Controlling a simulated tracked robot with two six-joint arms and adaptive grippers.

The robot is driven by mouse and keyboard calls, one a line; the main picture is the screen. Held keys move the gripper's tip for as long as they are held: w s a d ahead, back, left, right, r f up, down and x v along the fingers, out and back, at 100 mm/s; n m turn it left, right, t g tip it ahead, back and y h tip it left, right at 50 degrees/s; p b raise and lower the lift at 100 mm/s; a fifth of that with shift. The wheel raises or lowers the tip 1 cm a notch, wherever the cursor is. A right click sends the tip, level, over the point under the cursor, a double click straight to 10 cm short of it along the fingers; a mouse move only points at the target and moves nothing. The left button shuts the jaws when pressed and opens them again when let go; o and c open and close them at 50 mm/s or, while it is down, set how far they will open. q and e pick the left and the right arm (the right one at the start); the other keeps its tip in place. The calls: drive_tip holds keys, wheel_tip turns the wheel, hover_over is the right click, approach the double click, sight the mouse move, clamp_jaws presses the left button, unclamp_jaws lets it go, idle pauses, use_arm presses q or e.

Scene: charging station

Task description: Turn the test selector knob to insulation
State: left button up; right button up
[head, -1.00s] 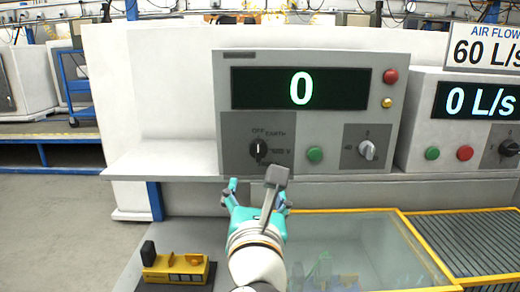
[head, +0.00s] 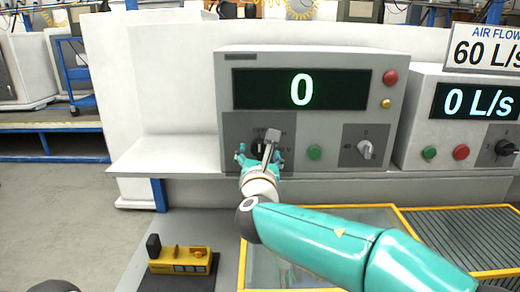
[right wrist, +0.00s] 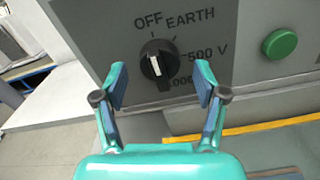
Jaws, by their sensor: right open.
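The black test selector knob (right wrist: 158,64) shows in the right wrist view, with a white mark on its face. Its printed labels OFF, EARTH and 500 V stand around its top and right; a lower label is partly covered. The knob's bar stands near vertical, tilted slightly; I cannot tell which label it selects. My right gripper (right wrist: 160,82) is open, its two fingers on either side of the knob's lower part in the picture, with no visible contact. In the head view the right gripper (head: 258,153) is in front of the knob's panel and mostly hides the knob. My left gripper is not in view.
The tester (head: 230,62) has a display reading 0, a green button (head: 314,153), a grey knob (head: 365,149) and a red button (head: 390,77). An air flow unit (head: 425,86) stands at right. A yellow device (head: 180,258) lies below left. The shelf (head: 160,158) left of the tester is clear.

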drive_tip(key=shift+w, duration=0.3)
